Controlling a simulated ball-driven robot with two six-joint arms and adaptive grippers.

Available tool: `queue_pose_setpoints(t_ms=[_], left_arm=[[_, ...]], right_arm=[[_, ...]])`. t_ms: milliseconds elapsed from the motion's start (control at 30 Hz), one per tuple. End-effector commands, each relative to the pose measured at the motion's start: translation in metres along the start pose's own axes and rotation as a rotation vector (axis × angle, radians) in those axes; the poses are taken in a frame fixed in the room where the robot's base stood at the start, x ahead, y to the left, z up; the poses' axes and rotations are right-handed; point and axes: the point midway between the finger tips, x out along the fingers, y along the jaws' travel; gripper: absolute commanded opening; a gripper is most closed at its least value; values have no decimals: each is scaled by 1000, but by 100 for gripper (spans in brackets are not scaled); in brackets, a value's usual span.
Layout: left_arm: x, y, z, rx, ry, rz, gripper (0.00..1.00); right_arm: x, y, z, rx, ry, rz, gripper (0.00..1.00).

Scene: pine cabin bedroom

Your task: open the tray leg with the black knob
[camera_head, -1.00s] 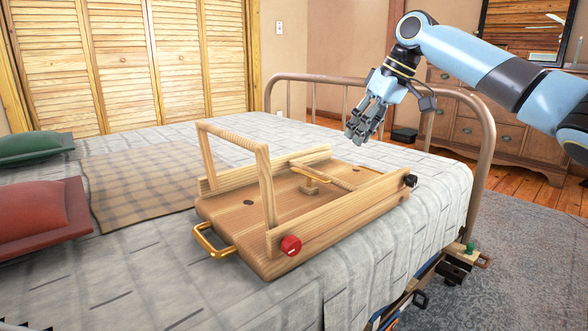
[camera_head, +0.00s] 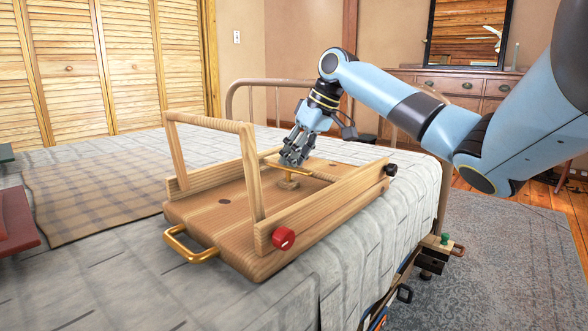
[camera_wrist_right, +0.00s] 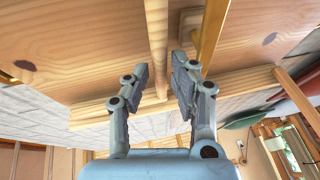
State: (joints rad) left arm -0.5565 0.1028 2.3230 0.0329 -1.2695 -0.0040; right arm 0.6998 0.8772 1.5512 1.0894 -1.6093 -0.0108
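The wooden tray (camera_head: 200,232) lies on the bed with its underside up. The black knob (camera_head: 390,170) is on its far right end. The leg by that knob is folded down, and its bar (camera_head: 318,176) is partly hidden by my right gripper (camera_head: 291,160). In the right wrist view a round wooden bar (camera_wrist_right: 157,35) runs between the two fingers of the right gripper (camera_wrist_right: 161,68). The fingers are open with gaps beside the bar. The leg by the red knob (camera_head: 283,238) stands upright. My left gripper is out of view.
The upright leg (camera_head: 250,170) stands left of my right gripper. A brass handle (camera_head: 190,250) sticks out from the tray's near end. The metal bed frame (camera_head: 232,100) rises behind. A plaid blanket (camera_head: 90,195) lies to the left.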

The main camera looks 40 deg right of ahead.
Motion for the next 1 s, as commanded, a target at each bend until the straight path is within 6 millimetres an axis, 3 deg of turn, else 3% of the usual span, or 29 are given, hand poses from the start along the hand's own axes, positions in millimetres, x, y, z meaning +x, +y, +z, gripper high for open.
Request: queue_pose_setpoints(t_ms=[333, 533, 1000], left_arm=[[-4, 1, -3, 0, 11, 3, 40], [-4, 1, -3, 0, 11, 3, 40], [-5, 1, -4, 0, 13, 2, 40]], right_arm=[[4, 0, 0, 0, 1, 0, 25], [4, 0, 0, 0, 1, 0, 0], [4, -1, 0, 1, 1, -2, 0]])
